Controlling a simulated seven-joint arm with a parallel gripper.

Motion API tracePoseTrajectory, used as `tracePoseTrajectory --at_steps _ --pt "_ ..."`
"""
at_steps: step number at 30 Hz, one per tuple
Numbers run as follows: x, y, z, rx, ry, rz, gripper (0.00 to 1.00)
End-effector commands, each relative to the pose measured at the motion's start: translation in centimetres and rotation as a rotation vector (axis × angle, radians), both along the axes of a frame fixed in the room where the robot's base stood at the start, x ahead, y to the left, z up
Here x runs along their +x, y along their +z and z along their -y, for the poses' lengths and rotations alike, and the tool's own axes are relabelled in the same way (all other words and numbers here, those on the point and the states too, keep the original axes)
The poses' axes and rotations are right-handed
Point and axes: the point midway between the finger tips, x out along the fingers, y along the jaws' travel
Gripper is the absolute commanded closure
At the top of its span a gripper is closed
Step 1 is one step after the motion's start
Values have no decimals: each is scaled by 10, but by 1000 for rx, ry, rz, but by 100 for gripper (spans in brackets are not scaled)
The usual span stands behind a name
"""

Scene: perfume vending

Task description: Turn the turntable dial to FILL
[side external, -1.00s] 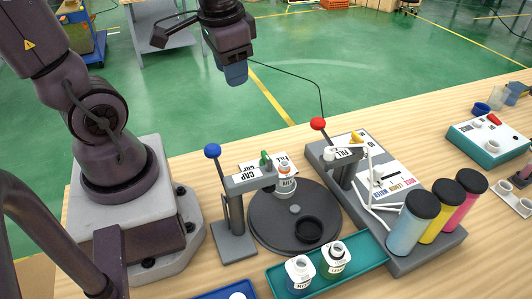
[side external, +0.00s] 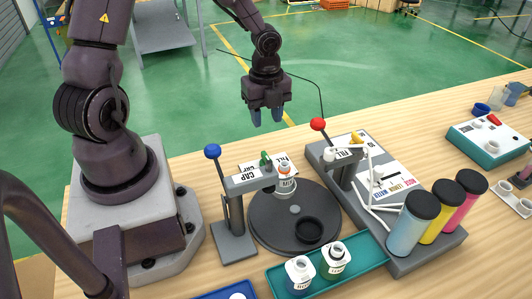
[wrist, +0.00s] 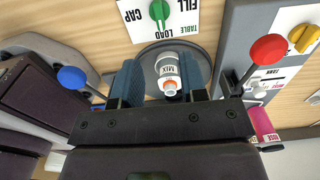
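The green dial (side external: 266,159) stands on a white label card behind the turntable (side external: 265,232). In the wrist view the dial (wrist: 159,12) is cut by the top edge, and its pointer end is by LOAD; FILL is to its right and CAP to its left. A MIX bottle (wrist: 168,70) with an orange neck sits on the turntable, partly under the press arms in the side view. My gripper (side external: 267,117) hangs above and behind the dial, touching nothing. Its two blue fingers are apart and empty; they also show in the wrist view (wrist: 160,80).
The CAP press with a blue knob (side external: 212,151) stands left of the turntable, and the FILL station with a red knob (side external: 318,124) stands right. A teal tray (side external: 372,258) with two bottles is in front. Coloured cylinders (side external: 420,222) stand at the right.

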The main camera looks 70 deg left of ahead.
Motion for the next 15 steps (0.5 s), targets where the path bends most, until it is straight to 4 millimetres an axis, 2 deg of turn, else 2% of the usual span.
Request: tracePoseTrajectory --at_steps 9,15 --pt "-1 -65 2 -3 -2 -7 61" --pt "-1 -99 1 -2 0 -5 61"
